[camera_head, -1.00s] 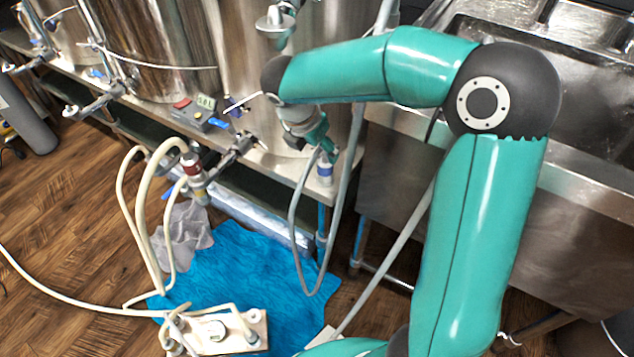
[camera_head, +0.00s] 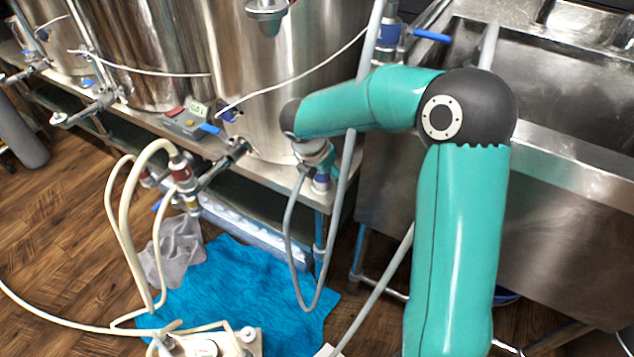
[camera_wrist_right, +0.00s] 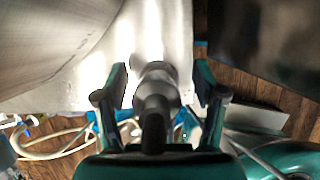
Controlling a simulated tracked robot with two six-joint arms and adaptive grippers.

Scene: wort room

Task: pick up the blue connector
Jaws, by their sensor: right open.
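No blue shows on that fitting, and contact cannot be told. My left gripper is not in view.
Steel tanks (camera_head: 225,60) stand on a bench with a small control box (camera_head: 187,122). A blue-handled valve (camera_head: 430,36) is at the back, beside a steel sink (camera_head: 560,90). A blue cloth (camera_head: 235,290) and a pump (camera_head: 215,343) with cream hoses are on the floor.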

